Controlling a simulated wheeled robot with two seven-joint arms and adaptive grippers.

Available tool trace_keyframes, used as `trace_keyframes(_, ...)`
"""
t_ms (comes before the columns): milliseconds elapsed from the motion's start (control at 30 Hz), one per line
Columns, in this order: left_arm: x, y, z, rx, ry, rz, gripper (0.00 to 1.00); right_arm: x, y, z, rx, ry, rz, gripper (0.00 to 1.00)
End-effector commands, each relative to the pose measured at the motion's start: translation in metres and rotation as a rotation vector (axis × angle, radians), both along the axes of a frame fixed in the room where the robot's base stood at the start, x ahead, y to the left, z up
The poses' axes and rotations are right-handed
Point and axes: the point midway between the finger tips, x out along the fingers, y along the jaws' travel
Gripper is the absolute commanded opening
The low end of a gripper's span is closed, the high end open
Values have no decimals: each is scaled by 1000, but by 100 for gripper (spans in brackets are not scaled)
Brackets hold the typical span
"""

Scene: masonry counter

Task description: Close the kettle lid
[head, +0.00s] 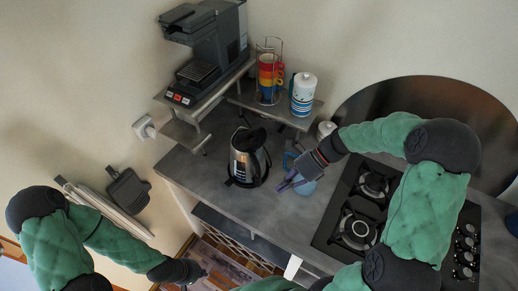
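The kettle (242,167), silver and black, stands upright on the grey counter. Its black lid (250,137) is at the top and looks tilted up, though the small dark shape makes its exact angle hard to tell. My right gripper (286,184) is just right of the kettle, apart from it, in front of a blue jug-like vessel (306,166). Its fingers point left toward the kettle; their gap is unclear. My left gripper (201,271) is low, below the counter's front edge and far from the kettle. Its fingers are too small to read.
A coffee machine (205,48) stands on a raised shelf at the back left. A rack of coloured cups (268,76) and a striped canister (303,94) stand on another shelf. The gas hob (346,231) is at the right, under my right arm. Counter left of the kettle is clear.

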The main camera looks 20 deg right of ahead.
Motion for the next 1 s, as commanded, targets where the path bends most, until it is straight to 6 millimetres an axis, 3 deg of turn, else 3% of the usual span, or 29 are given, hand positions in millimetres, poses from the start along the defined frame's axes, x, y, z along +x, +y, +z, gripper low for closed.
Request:
trace_keyframes(267,0,0,-5,0,0,0,0,-5,12,32,376,291,-525,0)
trace_keyframes(500,0,0,-7,0,0,0,0,5,-9,56,707,497,-917,0)
trace_keyframes(767,0,0,-9,0,0,0,0,10,-30,66,896,588,-1110,0)
trace_keyframes(1000,0,0,-10,0,0,0,0,22,-21,65,908,593,-1118,0)
